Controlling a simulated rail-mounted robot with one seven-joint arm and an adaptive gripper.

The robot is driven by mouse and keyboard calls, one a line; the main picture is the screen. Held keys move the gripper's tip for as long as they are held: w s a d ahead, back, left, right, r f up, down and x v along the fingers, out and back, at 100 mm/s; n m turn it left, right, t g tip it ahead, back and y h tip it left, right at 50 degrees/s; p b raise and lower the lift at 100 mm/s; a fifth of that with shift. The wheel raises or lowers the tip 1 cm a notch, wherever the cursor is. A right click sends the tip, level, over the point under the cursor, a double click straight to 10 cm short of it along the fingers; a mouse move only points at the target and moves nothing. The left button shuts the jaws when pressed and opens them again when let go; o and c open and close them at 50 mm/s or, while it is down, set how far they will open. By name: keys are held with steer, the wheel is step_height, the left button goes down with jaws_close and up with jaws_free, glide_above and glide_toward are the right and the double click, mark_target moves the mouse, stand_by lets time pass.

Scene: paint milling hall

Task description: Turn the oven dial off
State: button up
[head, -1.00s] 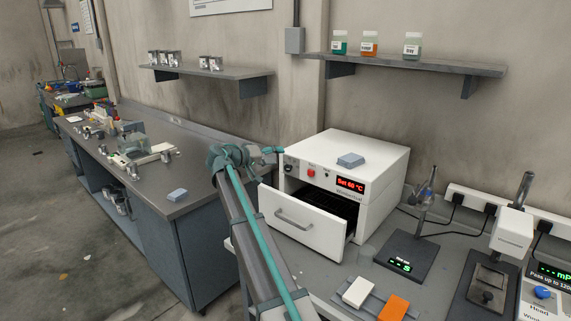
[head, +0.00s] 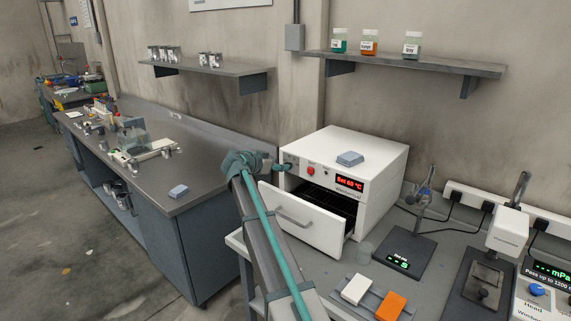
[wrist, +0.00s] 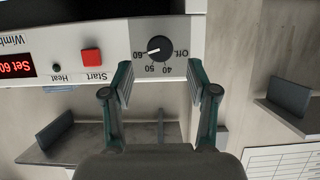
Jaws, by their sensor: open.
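The white oven (head: 376,168) stands on the right-hand bench with its drawer-like front door (head: 300,222) open. Its red display (head: 350,183) reads Set 60 °C. In the wrist view, which is upside down, the black dial (wrist: 160,47) is marked Off, 40, 50 and 60, and its white pointer is at 60. My gripper (wrist: 168,86) is open, its two fingers either side of the dial's line and apart from the dial. In the head view my gripper (head: 284,167) is at the oven panel's left end and hides the dial.
The red Start button (wrist: 92,57) and a small Heat lamp (wrist: 57,67) sit beside the dial. A blue-grey block (head: 350,159) lies on the oven. The open door juts out below the panel, near my arm. A scale (head: 405,258) stands right of the oven.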

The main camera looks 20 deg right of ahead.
steer(key=shift+p+x, duration=0.65)
steer(key=shift+x, duration=1.85)
jaws_close()
